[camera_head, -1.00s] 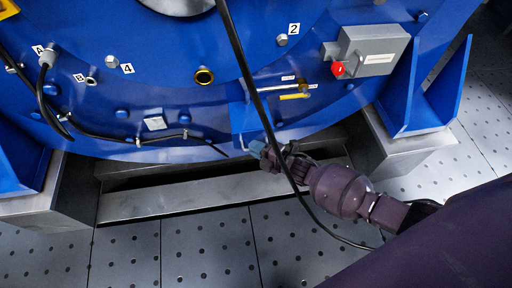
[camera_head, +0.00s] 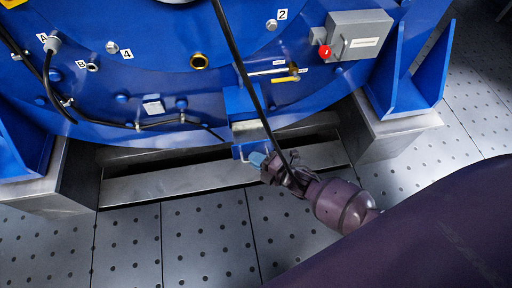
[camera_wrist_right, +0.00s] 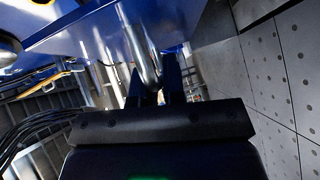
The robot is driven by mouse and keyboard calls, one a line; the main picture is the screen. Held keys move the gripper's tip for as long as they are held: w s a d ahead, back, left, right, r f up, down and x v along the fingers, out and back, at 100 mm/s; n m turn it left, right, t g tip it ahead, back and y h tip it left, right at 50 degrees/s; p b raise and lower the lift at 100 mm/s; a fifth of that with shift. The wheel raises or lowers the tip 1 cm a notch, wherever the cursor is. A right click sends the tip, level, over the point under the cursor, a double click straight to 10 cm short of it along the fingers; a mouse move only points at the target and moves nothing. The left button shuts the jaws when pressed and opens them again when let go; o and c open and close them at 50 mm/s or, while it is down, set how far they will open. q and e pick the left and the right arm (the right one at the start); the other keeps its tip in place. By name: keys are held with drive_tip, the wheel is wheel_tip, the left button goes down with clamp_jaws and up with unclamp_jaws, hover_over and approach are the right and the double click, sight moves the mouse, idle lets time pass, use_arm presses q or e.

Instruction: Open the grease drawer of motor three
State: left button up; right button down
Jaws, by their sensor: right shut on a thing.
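The blue grease drawer (camera_head: 237,104) of the blue motor (camera_head: 160,70) stands pulled out toward me below the lower middle of the housing. Its pale front part sits above a metal handle (camera_head: 242,153). My right gripper (camera_head: 260,159) is shut on this handle. In the right wrist view, the shiny handle bar (camera_wrist_right: 149,58) runs down between the two dark fingers of my right gripper (camera_wrist_right: 153,84). The inside of the drawer cannot be made out. My left gripper is not in view.
A black cable (camera_head: 232,50) hangs across the view in front of the drawer and my right gripper. A grey box with a red knob (camera_head: 325,52) is at upper right. Steel feet (camera_head: 392,132) flank the motor. The perforated floor (camera_head: 200,240) is clear.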

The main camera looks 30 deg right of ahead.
drive_tip(key=c, duration=1.2)
unclamp_jaws()
use_arm(q)
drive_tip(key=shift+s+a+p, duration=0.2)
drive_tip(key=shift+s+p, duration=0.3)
drive_tip(key=shift+p, duration=0.6)
use_arm(e)
drive_tip(key=v, duration=1)
drive_tip(key=shift+s+d, duration=0.15)
drive_tip(key=shift+s, duration=0.2)
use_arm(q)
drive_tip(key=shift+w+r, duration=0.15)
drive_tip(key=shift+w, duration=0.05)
